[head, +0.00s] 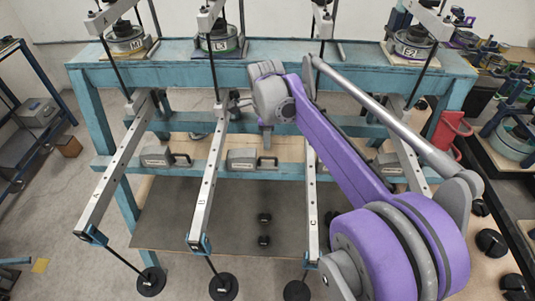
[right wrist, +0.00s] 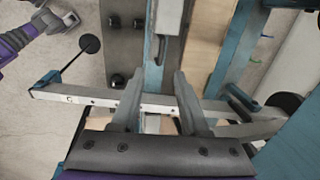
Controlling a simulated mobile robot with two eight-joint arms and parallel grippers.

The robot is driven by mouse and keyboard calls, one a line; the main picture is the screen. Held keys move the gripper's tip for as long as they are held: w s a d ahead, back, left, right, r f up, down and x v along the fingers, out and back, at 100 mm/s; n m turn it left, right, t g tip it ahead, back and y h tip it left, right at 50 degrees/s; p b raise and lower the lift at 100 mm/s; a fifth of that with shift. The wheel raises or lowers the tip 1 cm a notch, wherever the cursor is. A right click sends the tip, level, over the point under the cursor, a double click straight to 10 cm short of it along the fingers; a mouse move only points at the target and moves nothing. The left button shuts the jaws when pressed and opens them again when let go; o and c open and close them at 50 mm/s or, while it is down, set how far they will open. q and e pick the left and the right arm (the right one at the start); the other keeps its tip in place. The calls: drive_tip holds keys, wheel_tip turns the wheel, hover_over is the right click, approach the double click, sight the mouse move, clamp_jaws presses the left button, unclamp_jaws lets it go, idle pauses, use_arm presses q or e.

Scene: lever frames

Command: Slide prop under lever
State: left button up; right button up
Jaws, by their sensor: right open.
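Several long metal levers slope toward me from the teal frame (head: 290,51), among them lever A (head: 100,205), lever B (head: 203,200) and lever C (head: 312,200). Grey blocks with dark handles, apparently the props, rest on the lower shelf: a left one (head: 157,157), a middle one (head: 243,160) and a right one partly behind my arm.
Round weights (head: 219,40) sit on the frame top under rods. Black discs (head: 223,287) hang from the levers' near ends. A red object (head: 450,132) is at the right. The left floor is mostly clear.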

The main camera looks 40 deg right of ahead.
sight(267, 158)
drive_tip(key=f, duration=0.3)
drive_tip(key=w+d+f, duration=0.1)
drive_tip(key=f, duration=0.6)
drive_tip(key=shift+w+d+f+b, duration=0.25)
drive_tip(key=shift+w+d+b, duration=0.1)
drive_tip(key=shift+c, duration=0.2)
clamp_jaws()
drive_tip(key=shift+w+a, duration=0.1)
idle(0.7)
